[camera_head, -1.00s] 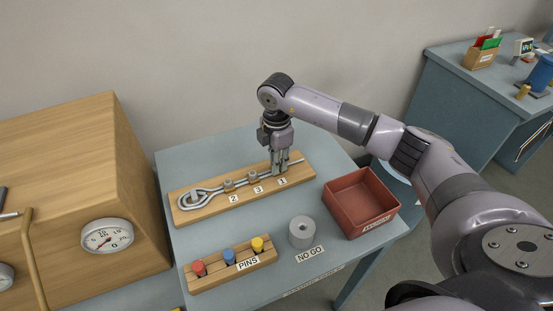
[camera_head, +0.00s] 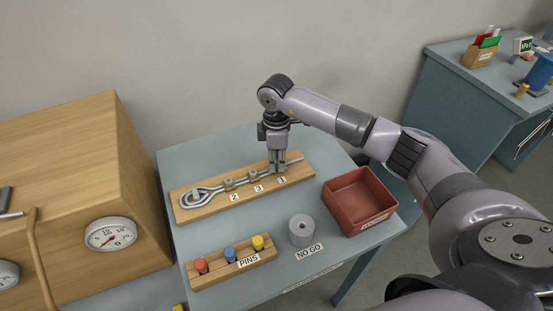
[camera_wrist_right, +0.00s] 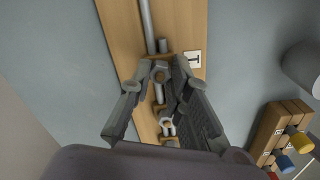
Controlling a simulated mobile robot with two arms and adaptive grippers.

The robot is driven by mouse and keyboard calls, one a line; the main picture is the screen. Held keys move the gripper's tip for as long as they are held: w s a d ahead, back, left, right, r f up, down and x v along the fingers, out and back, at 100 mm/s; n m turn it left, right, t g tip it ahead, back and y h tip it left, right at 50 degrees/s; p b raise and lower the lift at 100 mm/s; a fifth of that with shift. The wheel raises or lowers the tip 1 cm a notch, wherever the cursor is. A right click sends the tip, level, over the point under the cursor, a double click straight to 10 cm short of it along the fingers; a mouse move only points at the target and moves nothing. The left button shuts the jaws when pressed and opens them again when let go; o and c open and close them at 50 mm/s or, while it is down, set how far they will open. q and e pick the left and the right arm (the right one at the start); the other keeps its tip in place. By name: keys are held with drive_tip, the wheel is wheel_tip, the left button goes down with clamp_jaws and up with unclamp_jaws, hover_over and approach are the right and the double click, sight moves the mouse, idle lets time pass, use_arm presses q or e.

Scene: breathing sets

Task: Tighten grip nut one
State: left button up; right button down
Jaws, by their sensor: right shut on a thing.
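A wooden board (camera_head: 210,208) on the table carries a grey metal rod with a looped rope end (camera_head: 195,197). Grip nuts sit along the rod above the labels 2 (camera_head: 229,184) and 3 (camera_head: 253,177). My right gripper (camera_head: 278,170) points straight down at the label 1 position and is shut on grip nut one, which its fingers mostly hide. In the right wrist view, the fingers (camera_wrist_right: 152,90) close around the rod beside the label 1 plate (camera_wrist_right: 193,59). My left gripper is not in view.
A red bin (camera_head: 342,217) stands right of the board. A grey NO GO cylinder (camera_head: 302,230) and a PINS block (camera_head: 212,280) with red, blue and yellow pins stand in front. A wooden cabinet with a gauge (camera_head: 110,234) is at left.

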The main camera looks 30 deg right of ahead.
drive_tip(key=c, duration=1.5)
unclamp_jaws()
drive_tip(key=shift+r, duration=0.1)
wheel_tip(320, 180, up, 12)
drive_tip(key=shift+f, duration=0.1)
